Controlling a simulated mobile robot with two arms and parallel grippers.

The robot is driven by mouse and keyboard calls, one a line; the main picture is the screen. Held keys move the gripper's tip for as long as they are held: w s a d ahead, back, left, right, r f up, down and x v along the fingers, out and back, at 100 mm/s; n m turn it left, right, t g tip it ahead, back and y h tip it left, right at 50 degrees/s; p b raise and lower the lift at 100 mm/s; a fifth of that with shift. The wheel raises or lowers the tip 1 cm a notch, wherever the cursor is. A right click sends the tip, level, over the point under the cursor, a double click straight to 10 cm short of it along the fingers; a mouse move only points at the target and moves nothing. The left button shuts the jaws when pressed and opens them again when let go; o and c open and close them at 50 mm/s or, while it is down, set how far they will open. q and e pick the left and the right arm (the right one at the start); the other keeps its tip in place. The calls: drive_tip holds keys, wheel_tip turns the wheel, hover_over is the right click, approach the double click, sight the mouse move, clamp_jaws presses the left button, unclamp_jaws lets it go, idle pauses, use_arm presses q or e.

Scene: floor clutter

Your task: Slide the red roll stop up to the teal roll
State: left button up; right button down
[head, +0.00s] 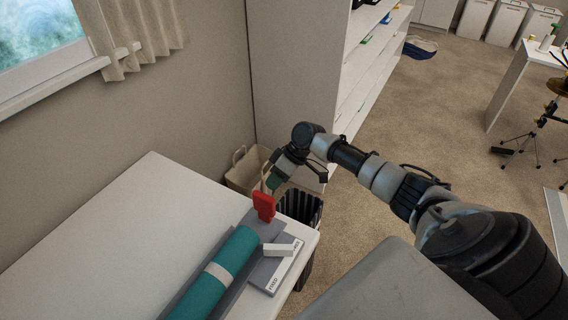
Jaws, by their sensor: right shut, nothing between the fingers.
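The red roll stop (264,206) stands upright on a grey base at the far end of the white table. The teal roll (207,287), with a pale band around it, lies along the grey base on the near side of the stop. A short gap seems to show between the roll's far end and the stop. My right gripper (271,183) is shut and empty, just beyond the red stop and pointing down. I cannot tell whether it touches the stop. My left gripper is out of view.
A white block (278,249) sits on a grey plate with white labels (283,268), right of the roll. A dark slatted bin (301,207) and a beige basket (246,171) stand beyond the table edge. The table's left part is clear.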

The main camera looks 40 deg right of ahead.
sight(264, 207)
drive_tip(key=shift+s+a+p, duration=0.15)
drive_tip(key=shift+s+a, duration=0.1)
drive_tip(key=shift+a, duration=0.25)
drive_tip(key=shift+s+a+p, duration=0.15)
drive_tip(key=shift+s+a, duration=0.1)
drive_tip(key=shift+a, duration=0.25)
drive_tip(key=shift+r, duration=0.1)
drive_tip(key=s+a+p, duration=0.3)
drive_tip(key=a+p, duration=0.1)
drive_tip(key=a, duration=0.3)
drive_tip(key=shift+w, duration=0.1)
